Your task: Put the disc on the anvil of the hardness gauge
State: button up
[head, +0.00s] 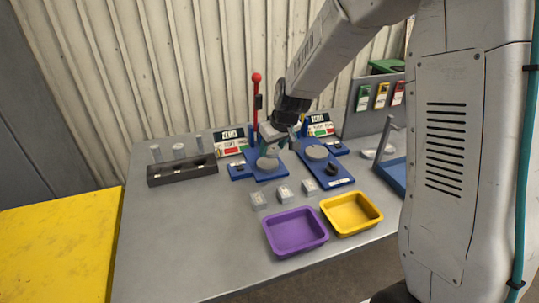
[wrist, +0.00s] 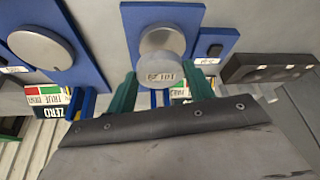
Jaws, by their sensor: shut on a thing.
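My gripper (wrist: 163,78) has green fingers, shut on a grey disc (wrist: 166,69) with dark lettering on its face. In the wrist view the disc overlaps a round grey anvil (wrist: 161,38) on a blue base (wrist: 132,20); I cannot tell whether they touch. In the head view my gripper (head: 283,146) is just above and behind the left blue station (head: 265,174), whose round plate (head: 267,164) shows. The disc is hard to make out there. A second blue station (head: 337,181) at the right bears a wider round plate (head: 316,152). Which station is the hardness gauge is not readable.
A red-knobbed lever (head: 257,79) stands behind the left station. A dark rack (head: 182,173) with pale cylinders is at the left. The front-left table is clear.

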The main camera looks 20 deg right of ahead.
aim_at(270, 151)
jog(key=shift+w+a, duration=0.25)
jog(key=shift+a, duration=0.05)
jog(key=shift+w+a+f, duration=0.1)
jog(key=shift+f, duration=0.8)
jog(key=shift+w+a+f, duration=0.1)
jog(key=shift+f, duration=0.8)
jog(key=shift+f, duration=0.2)
jog(key=o, duration=1.2)
jog(key=shift+r, duration=0.15)
